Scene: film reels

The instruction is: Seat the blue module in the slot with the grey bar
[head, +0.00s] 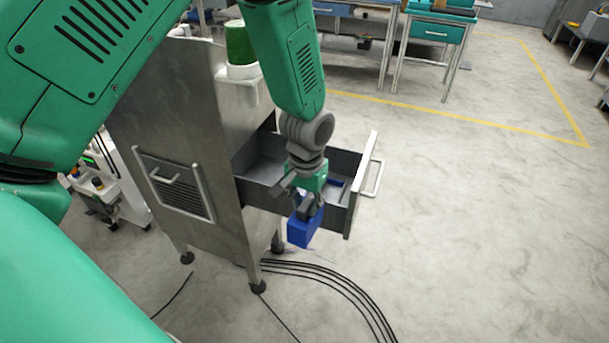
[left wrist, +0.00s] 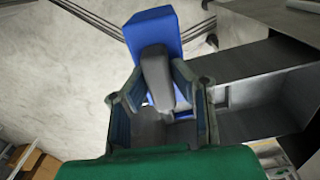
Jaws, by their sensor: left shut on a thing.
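The blue module (head: 302,231) is a box with a dark grey block on it. My left gripper (head: 308,207) is shut on it, and the module hangs just outside the near side wall of an open drawer (head: 342,211). In the left wrist view the module (left wrist: 150,34) points away past the fingers (left wrist: 152,95), with the dark grey block between them. Something blue (head: 337,184) shows inside the drawer, partly hidden by my gripper. I cannot make out the slot or its grey bar. My right gripper is not in view.
The drawer sticks out of a steel cabinet (head: 180,130) and has a front handle (head: 374,178). A green-topped lamp (head: 240,45) is on the cabinet. Black cables (head: 335,280) lie on the floor below. The floor to the right is clear; workbenches (head: 435,30) stand behind.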

